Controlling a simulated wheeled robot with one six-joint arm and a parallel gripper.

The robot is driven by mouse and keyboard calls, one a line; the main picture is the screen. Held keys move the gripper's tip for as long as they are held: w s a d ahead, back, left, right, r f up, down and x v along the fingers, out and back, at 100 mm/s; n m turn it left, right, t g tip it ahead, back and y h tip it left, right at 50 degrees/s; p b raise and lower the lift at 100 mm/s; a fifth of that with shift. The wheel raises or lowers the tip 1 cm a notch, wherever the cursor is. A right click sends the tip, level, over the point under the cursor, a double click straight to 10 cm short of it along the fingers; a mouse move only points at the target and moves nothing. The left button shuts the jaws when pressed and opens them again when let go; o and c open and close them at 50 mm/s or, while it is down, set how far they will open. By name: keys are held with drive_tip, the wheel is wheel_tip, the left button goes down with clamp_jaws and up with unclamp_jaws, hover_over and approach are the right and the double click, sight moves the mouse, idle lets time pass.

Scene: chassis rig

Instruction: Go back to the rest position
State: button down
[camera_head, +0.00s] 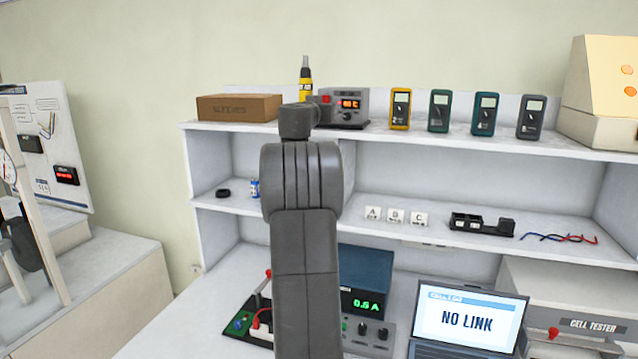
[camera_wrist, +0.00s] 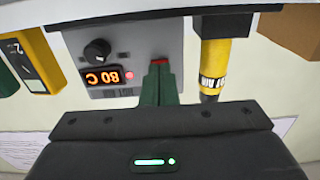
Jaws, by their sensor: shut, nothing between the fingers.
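My gripper (camera_wrist: 159,82) shows in the wrist view as two dark green fingers pressed together, with nothing between them. A red part shows at their tips, in front of the grey unit. In the head view my arm stands upright in the middle and hides most of the gripper. The wrist picture is upside down. The gripper is in front of the top shelf, near a grey unit with a red display (camera_head: 349,105), which also shows in the wrist view (camera_wrist: 125,55).
The top shelf (camera_head: 440,142) also holds a brown box (camera_head: 238,107) and several multimeters (camera_head: 400,108). Below are lettered blocks (camera_head: 396,216), a black holder (camera_head: 482,224) and wires (camera_head: 560,238). A laptop (camera_head: 468,315) reading NO LINK stands on the bench, near a power supply (camera_head: 366,275).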

drive_tip(key=shift+w+d, duration=0.1)
drive_tip(key=shift+w, duration=0.15)
drive_tip(key=shift+s, duration=0.15)
